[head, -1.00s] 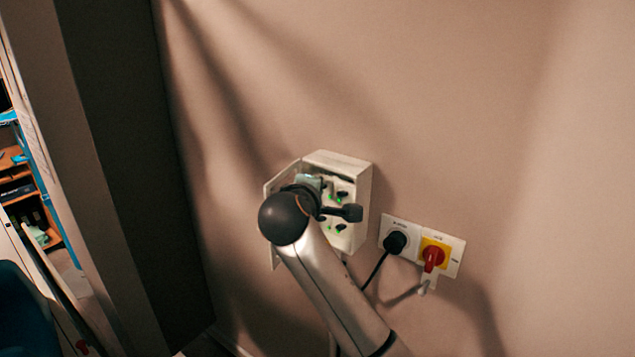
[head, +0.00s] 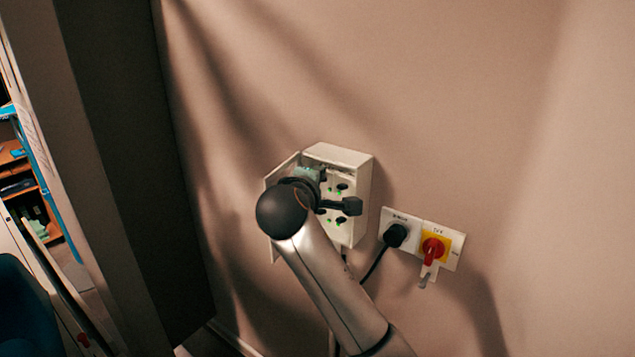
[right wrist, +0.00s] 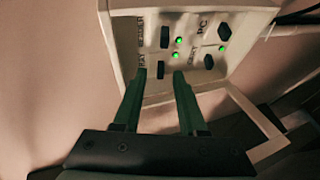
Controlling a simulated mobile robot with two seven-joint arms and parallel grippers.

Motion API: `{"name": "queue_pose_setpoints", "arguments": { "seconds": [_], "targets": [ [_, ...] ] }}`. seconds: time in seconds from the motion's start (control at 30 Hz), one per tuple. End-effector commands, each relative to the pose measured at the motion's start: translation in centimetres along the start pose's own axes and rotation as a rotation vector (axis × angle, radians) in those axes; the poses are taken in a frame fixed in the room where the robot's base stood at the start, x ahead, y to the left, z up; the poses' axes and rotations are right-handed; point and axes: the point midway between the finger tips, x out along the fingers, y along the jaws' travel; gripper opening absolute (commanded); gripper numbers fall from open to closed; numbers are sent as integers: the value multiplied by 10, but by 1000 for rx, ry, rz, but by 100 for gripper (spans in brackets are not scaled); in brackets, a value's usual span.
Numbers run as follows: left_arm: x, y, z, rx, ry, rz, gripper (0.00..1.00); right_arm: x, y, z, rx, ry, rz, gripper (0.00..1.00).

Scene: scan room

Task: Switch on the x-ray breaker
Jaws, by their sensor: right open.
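The white breaker box (head: 342,153) is on the wall with its door open to the left. In the right wrist view it holds several black switches with green lights. A switch (right wrist: 160,70) beside a partly readable label ending in "RAY" lies between the tips of my right gripper (right wrist: 160,77). The gripper is open, with one dark green finger on each side of that switch; I cannot tell whether they touch it. In the head view my right wrist and arm cover the box's lower left. My left gripper is not in view.
Right of the box, a wall plate holds a black plug (head: 396,235) with a cable and a red rotary switch (head: 433,250) on yellow, with a white tag below. Bare wall lies above and right.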

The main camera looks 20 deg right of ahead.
Motion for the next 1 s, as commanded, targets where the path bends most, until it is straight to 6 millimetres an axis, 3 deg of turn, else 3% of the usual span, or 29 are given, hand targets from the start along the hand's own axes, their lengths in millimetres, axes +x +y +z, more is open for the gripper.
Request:
{"name": "queue_pose_setpoints", "arguments": {
  "seconds": [0.5, 0.7, 1.0],
  "targets": [
    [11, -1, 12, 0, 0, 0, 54, -100, -1, 0, 3, 4, 0, 41],
    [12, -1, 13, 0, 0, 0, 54, -116, -1, 0, 2, 1, -1, 41],
    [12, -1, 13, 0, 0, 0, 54, -118, 0, 0, 1, 1, -1, 41]
  ]
}}
